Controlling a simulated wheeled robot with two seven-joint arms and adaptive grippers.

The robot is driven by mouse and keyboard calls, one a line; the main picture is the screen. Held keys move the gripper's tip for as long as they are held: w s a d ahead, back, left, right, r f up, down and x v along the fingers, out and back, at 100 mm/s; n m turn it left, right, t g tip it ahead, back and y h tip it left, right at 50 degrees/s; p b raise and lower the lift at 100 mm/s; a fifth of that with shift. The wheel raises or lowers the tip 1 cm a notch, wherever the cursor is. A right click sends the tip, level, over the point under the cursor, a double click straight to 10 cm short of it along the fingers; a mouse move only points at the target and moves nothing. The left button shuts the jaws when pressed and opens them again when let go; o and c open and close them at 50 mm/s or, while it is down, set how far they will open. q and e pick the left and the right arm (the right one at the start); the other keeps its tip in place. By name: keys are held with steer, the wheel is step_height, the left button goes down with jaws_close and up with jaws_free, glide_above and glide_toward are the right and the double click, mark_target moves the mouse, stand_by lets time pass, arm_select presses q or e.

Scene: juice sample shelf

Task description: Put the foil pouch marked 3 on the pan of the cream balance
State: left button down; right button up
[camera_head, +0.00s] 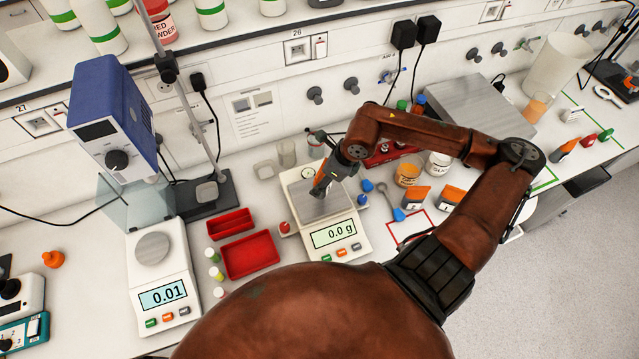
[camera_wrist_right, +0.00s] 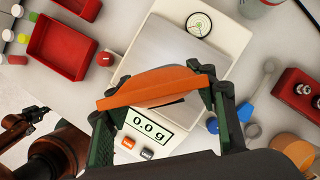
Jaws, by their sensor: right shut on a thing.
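The cream balance (camera_head: 340,246) stands mid-bench with a square grey pan (camera_head: 312,203) and reads 0.0 g. The pan also shows in the wrist view (camera_wrist_right: 185,52). My right gripper (camera_head: 326,184) is over the pan. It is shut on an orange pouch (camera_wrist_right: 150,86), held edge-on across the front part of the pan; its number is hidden. The display still reads zero, and I cannot tell whether the pouch touches the pan. My left gripper (camera_wrist_right: 28,122) shows small at the left of the wrist view, its jaws unclear.
Two orange pouches (camera_head: 414,196) (camera_head: 450,197) stand right of the balance near a blue spoon (camera_head: 396,212). Red trays (camera_head: 250,254) and small vials (camera_head: 216,273) lie to its left. Another balance (camera_head: 163,296) reading 0.01 stands further left. Jars (camera_head: 407,175) stand behind the pouches.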

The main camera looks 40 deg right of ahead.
steer(key=shift+w+d+f, duration=0.15)
steer(key=shift+w+f, duration=0.3)
steer(key=shift+f, duration=0.05)
steer(key=x, duration=0.1)
steer(key=p+x, duration=0.1)
steer(key=x, duration=0.1)
steer(key=shift+s+d+f, duration=0.1)
steer(key=shift+s+d, duration=0.1)
steer(key=shift+d, duration=0.15)
steer(key=shift+f+p, duration=0.3)
steer(key=shift+f, duration=0.15)
steer(key=shift+f, duration=0.1)
steer(key=o, duration=1.4)
